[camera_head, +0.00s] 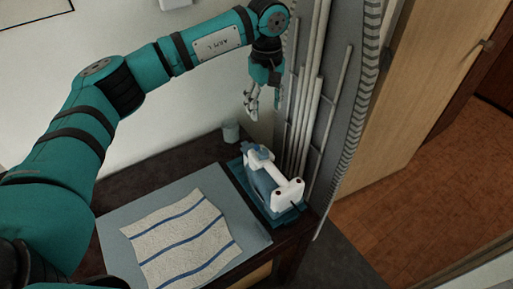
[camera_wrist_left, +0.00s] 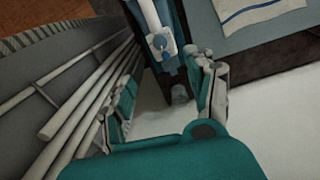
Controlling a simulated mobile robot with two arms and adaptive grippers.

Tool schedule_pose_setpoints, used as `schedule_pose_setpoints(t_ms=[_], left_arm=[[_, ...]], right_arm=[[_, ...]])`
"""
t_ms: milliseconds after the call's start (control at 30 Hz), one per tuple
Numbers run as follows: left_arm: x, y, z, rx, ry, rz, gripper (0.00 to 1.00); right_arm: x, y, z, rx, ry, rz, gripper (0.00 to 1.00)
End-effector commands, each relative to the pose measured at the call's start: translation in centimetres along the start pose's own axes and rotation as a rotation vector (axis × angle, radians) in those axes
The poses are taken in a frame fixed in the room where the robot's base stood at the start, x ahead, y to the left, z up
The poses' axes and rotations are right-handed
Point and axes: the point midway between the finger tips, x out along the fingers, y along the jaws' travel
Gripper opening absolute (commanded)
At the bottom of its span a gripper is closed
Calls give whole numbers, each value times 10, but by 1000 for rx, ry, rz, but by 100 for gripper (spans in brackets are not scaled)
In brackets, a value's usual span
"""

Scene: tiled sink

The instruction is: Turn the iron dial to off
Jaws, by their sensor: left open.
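The iron (camera_head: 262,172), white and blue-grey, stands on a blue base (camera_head: 243,170) at the right end of the dark table. Its white top also shows in the left wrist view (camera_wrist_left: 168,52). A small round blue part on it, which looks like the dial (camera_wrist_left: 159,41), shows between and beyond the fingers there. I cannot make out the dial in the head view. My left gripper (camera_head: 252,102) is open and empty, pointing down above and behind the iron, apart from it. It also shows in the left wrist view (camera_wrist_left: 165,100). My right gripper is not in view.
A grey panel with upright pale pipes (camera_head: 303,110) stands close right of my left gripper and the iron. A small cup (camera_head: 231,131) is at the table's back. A striped cloth (camera_head: 185,240) lies on a grey-blue board (camera_head: 117,245). A wooden door (camera_head: 425,85) is at right.

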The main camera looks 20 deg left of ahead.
Motion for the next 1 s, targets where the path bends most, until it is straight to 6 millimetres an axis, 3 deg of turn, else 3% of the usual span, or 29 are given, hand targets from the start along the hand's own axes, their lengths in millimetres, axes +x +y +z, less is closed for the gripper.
schedule_pose_setpoints(t_ms=[300,700,1000], left_arm=[[55,-2,1,0,-4,-5,56],[139,-2,2,-2,-3,-5,56],[169,-1,1,-2,-2,-1,56]], right_arm=[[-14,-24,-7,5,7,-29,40],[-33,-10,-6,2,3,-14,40],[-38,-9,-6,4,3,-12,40]])
